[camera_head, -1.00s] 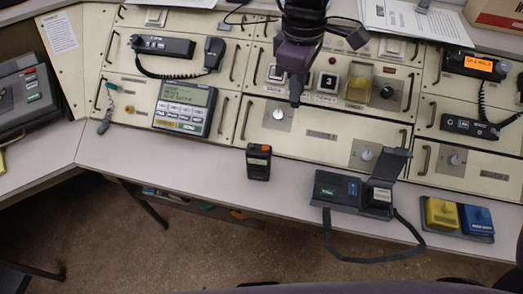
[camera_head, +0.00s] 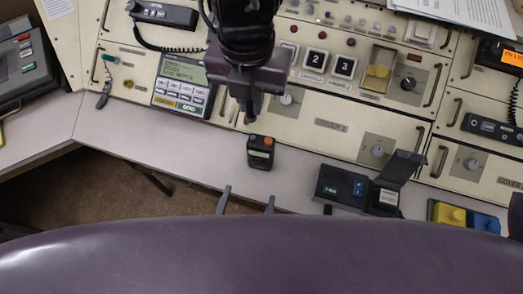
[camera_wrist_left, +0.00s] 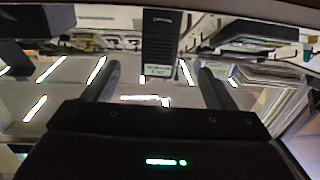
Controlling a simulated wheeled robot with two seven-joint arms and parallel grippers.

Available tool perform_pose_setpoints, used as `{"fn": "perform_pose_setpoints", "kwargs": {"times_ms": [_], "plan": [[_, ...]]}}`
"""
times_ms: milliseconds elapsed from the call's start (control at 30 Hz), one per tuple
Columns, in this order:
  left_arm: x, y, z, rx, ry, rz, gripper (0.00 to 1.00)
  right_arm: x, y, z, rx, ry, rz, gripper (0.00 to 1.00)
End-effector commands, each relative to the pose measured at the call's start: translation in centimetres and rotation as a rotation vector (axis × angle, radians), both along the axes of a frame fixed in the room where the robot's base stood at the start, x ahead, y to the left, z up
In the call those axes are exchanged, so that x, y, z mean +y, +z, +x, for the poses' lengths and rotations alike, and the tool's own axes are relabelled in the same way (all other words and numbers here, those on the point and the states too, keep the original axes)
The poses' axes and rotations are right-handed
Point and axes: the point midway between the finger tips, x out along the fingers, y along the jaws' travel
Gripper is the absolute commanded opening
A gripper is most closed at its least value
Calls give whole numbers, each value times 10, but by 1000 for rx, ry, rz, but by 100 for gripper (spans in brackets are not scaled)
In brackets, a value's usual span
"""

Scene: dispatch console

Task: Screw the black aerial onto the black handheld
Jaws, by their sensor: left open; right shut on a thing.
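The black handheld (camera_head: 260,153) stands near the console desk's front edge, with an orange patch on its top. In the left wrist view, the handheld (camera_wrist_left: 160,40) shows beyond and between the fingers. My left gripper (camera_head: 247,200) is open, its two fingers pointing at the handheld from the front edge, apart from it. My right gripper (camera_head: 248,103) is above and behind the handheld, pointing down. It is shut on a small dark piece, apparently the black aerial (camera_head: 249,117), mostly hidden by the jaws. A gap shows between that piece and the handheld.
A black unit with a raised lid (camera_head: 345,188) stands to the right on the desk, with a yellow and a blue block (camera_head: 452,214) beyond it. A keypad display (camera_head: 182,82) is set in the console on the left. Desk left of the handheld is clear.

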Motion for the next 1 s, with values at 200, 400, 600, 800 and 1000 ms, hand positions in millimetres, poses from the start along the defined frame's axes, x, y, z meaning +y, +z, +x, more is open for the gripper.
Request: {"fn": "perform_pose_setpoints", "kwargs": {"times_ms": [200,400,600,800,1000], "plan": [[-1,0,6,-2,1,0,78,0,0,0,0,-3,0,0],[-8,1,35,-5,2,-1,78,0,0,0,0,-4,0,0],[-18,0,73,-3,2,-2,78,0,0,1,0,-5,0,0],[-25,0,102,-1,1,0,78,0,0,1,0,-5,0,0],[-28,-1,115,1,0,-1,78,0,0,0,0,-5,0,0]]}}
